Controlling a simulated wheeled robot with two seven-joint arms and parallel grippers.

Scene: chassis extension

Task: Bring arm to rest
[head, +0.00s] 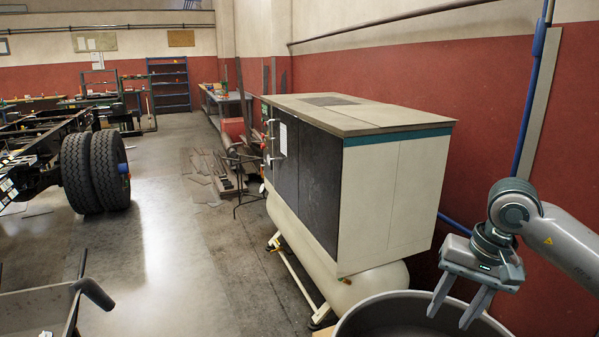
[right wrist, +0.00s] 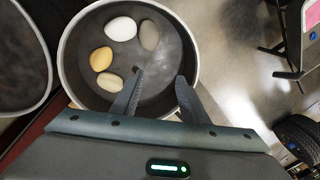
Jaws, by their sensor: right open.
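My right gripper (head: 456,308) is open and empty, with its fingers pointing down over a round grey bin (head: 375,312) at the lower right of the head view. In the right wrist view the gripper (right wrist: 157,88) is over the same bin (right wrist: 193,55), whose pale rim circles a dark floor. Inside lie a white egg-shaped object (right wrist: 121,29), a grey one (right wrist: 149,35), a yellow one (right wrist: 101,59) and a beige one (right wrist: 109,83). They lie apart from the fingers. My left gripper is not in view.
A large compressor cabinet (head: 392,195) on a cream tank stands left of my right arm, close to the red wall (head: 490,110). A second round container (right wrist: 45,90) is beside the bin. A truck chassis with twin tyres (head: 95,170) is at left.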

